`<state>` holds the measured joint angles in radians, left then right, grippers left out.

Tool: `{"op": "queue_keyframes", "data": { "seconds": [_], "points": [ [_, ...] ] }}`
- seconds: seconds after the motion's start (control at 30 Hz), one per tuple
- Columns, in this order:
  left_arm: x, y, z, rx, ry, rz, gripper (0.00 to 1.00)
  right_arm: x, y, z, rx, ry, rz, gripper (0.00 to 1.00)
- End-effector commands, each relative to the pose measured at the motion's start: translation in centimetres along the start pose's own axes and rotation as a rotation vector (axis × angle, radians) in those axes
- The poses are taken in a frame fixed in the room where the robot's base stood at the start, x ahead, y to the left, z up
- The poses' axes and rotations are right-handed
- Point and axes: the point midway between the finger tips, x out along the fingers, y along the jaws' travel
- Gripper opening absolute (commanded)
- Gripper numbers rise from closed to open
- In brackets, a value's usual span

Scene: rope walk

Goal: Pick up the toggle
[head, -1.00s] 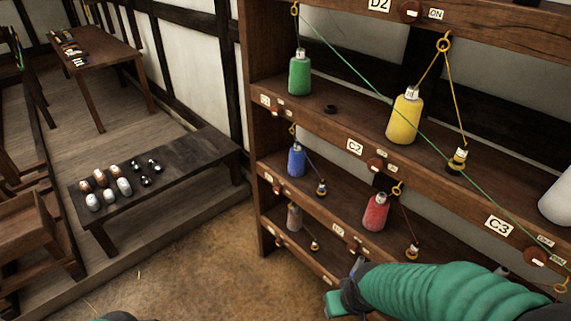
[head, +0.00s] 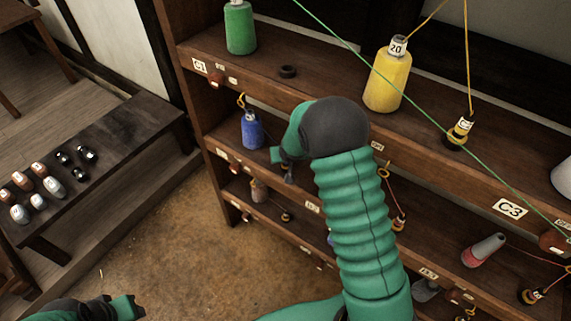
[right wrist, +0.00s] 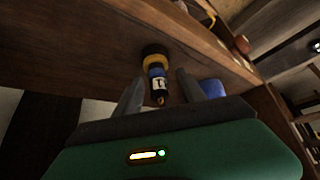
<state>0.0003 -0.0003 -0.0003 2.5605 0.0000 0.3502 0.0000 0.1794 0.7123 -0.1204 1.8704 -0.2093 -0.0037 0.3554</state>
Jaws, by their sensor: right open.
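A small toggle (right wrist: 157,78) with a dark and yellow end, a blue band and a white label shows in the right wrist view. It stands on a wooden shelf (right wrist: 90,50), between the two open fingers of my right gripper (right wrist: 157,92), with no clear contact. In the head view my right gripper (head: 286,166) is at the middle shelf, right of the blue spool (head: 252,130); my arm hides the toggle there. The blue spool also shows beyond the fingers in the right wrist view (right wrist: 212,88). My left gripper (head: 128,308) is low at the left, its opening unclear.
A green cord (head: 350,48) crosses the rack. A dark bench (head: 110,140) holds several small pieces. The floor between is clear.

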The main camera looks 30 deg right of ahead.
Motion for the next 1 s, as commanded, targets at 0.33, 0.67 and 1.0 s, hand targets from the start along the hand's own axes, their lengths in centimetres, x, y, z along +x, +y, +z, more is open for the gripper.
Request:
{"op": "queue_keyframes", "data": {
  "seconds": [0.33,0.67,1.0],
  "points": [
    [0.02,0.02,-0.02,0.001,0.0,0.0,0.36,0.04,-0.15,0.04,-0.002,0.003,0.001,0.33],
    [0.02,0.01,-0.02,0.0,0.0,0.0,0.36,0.2,-0.09,0.02,-0.002,0.001,0.0,0.0],
    [0.04,0.02,-0.01,0.001,0.0,0.0,0.36,0.07,-0.02,-0.04,-0.001,0.0,0.002,0.0]
  ]
}}
